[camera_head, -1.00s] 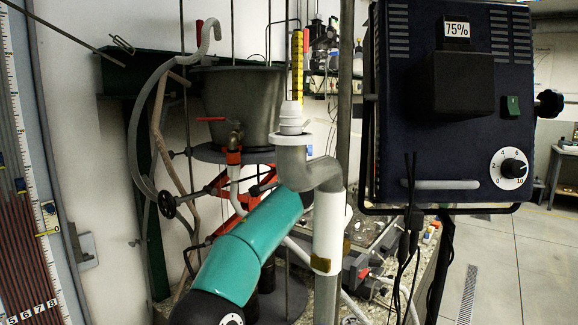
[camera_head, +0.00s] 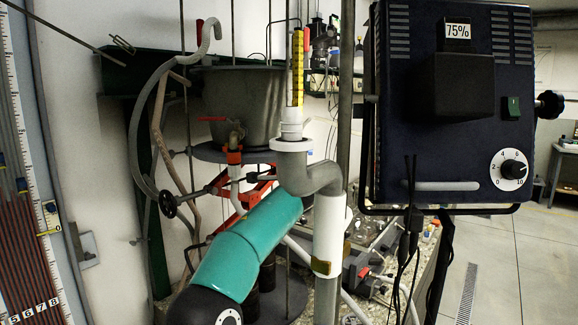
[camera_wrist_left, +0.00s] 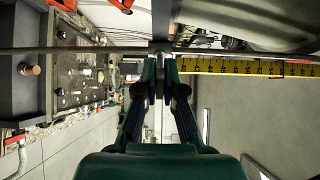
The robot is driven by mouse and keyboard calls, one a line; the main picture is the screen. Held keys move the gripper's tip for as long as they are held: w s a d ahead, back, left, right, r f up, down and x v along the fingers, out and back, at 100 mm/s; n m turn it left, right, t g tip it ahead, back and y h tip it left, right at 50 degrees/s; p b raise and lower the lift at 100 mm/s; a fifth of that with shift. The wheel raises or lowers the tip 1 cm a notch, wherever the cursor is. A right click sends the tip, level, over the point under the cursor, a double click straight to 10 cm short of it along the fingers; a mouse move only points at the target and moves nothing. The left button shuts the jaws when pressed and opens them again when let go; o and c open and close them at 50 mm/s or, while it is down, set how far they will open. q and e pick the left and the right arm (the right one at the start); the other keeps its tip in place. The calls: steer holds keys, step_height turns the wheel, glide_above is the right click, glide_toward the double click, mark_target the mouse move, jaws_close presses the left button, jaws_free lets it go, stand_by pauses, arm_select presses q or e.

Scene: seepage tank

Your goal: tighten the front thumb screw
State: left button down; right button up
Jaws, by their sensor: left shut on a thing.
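My left arm comes in from the lower left in the head view. Its teal link passes behind the grey pipe elbow (camera_head: 312,176), so the gripper is hidden there. In the left wrist view my left gripper (camera_wrist_left: 160,62) has its fingers together at a thin rod (camera_wrist_left: 90,50), shut on a small grey part, apparently the front thumb screw (camera_wrist_left: 160,47). Most of the screw is hidden by the fingertips. A yellow scale (camera_wrist_left: 235,67) starts just right of the fingertips; in the head view the yellow scale (camera_head: 298,70) stands upright above the pipe. My right gripper is not in view.
A dark tank (camera_head: 240,105) stands behind the arm. A red-handled valve (camera_head: 235,145) and orange clamp parts are close to the arm. A white tube (camera_head: 328,230) stands below the elbow. A large dark-blue control box (camera_head: 450,130) fills the right.

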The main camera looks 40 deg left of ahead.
arm_select(q)
steer(key=shift+w+d+f, duration=0.1)
steer(key=c, duration=1.3)
jaws_free()
steer(key=shift+w, duration=0.1)
steer(key=v, duration=1.2)
steer(key=shift+f, duration=0.1)
